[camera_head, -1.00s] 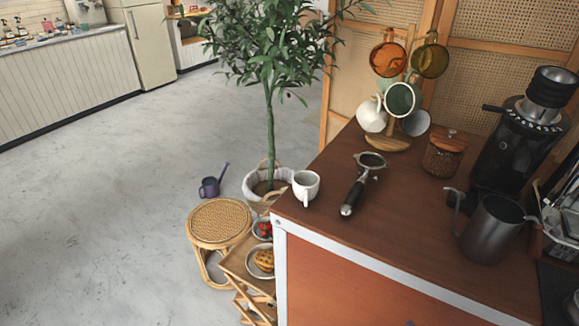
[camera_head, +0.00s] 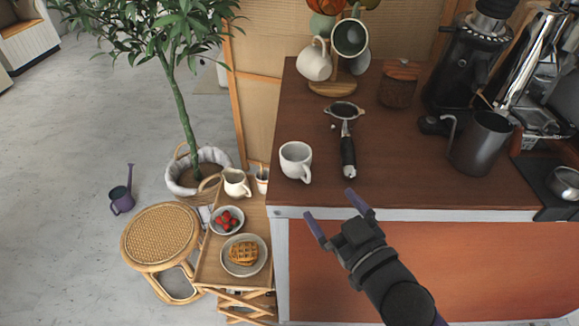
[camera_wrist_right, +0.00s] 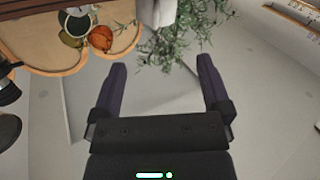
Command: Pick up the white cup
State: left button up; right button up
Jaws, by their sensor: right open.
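The white cup (camera_head: 293,161) stands upright near the left front corner of the brown counter (camera_head: 400,190), its handle toward the lower right in the head view. My right gripper (camera_head: 335,212) is open and empty at the counter's front edge, below and to the right of the cup and apart from it. In the right wrist view the open gripper (camera_wrist_right: 161,70) has nothing between its purple fingers. A white shape is cut off at the top there, and I cannot tell what it is. My left gripper is not in view.
A portafilter (camera_head: 347,145) lies just right of the cup. Behind are a mug tree (camera_head: 333,87) and a jar (camera_head: 398,85). A metal pitcher (camera_head: 480,145) and a grinder (camera_head: 465,65) stand at right. A low wooden cart (camera_head: 212,265) with food plates stands left of the counter.

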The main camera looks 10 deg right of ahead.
aim_at(309, 174)
jog(key=b+x, duration=0.1)
jog(key=x, duration=0.2)
jog(key=b+x, duration=0.1)
jog(key=x, duration=0.2)
jog(key=b+x, duration=0.1)
jog(key=x, duration=0.3)
jog(key=shift+w+d, duration=0.1)
jog(key=shift+d, duration=0.15)
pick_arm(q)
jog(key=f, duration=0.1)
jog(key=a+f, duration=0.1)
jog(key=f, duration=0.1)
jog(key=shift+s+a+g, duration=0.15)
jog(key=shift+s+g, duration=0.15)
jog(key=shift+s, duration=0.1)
pick_arm(e)
jog(key=c, duration=1.2)
grip_shut()
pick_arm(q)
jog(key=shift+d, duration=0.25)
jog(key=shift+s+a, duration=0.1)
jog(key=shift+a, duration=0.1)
